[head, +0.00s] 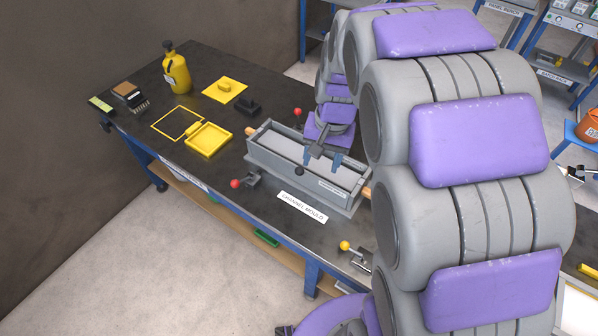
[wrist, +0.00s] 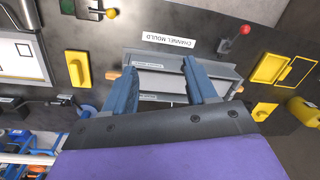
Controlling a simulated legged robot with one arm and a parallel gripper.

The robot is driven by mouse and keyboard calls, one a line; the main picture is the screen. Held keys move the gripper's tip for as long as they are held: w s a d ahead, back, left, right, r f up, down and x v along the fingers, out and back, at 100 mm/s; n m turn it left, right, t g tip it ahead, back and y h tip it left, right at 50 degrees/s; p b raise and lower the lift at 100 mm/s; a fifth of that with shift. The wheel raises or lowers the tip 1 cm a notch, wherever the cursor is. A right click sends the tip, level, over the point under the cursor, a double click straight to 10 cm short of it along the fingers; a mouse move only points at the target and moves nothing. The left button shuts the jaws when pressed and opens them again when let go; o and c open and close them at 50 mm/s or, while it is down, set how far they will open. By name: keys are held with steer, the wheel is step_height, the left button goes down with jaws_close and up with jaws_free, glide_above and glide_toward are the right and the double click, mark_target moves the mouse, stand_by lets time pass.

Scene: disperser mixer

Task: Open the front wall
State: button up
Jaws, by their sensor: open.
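The grey channel mould (head: 270,165) lies on the dark bench behind its name label. In the wrist view the front wall (wrist: 180,57) is the upper long side of the mould, partly covered by my fingers. My gripper (head: 322,159) is open above the mould, with its blue fingers apart and nothing between them. In the wrist view my gripper (wrist: 160,68) spans part of the mould; whether a fingertip touches it I cannot tell.
A red-ball clamp (head: 235,183) stands at the mould's front left, and another red ball (head: 297,112) shows behind it. A yellow-ball clamp (head: 344,245) is near the front edge. Yellow trays (head: 209,139) and a yellow bottle (head: 176,68) stand to the left. My arm hides the right side.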

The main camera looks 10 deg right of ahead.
steer(key=m+t+b, duration=0.1)
steer(key=m, duration=0.1)
glide_toward(300, 169)
steer(key=shift+y, duration=0.3)
steer(key=f+b, duration=0.1)
steer(key=f, duration=0.2)
steer(key=w+f+b, duration=0.1)
steer(key=f, duration=0.3)
steer(key=a+f+b, duration=0.1)
steer(key=f, duration=0.3)
steer(key=shift+w+a+f+b, duration=0.1)
steer(key=shift+w+f+b, duration=0.05)
steer(key=shift+f+b, duration=0.15)
steer(key=shift+c, duration=0.3)
jaws_close()
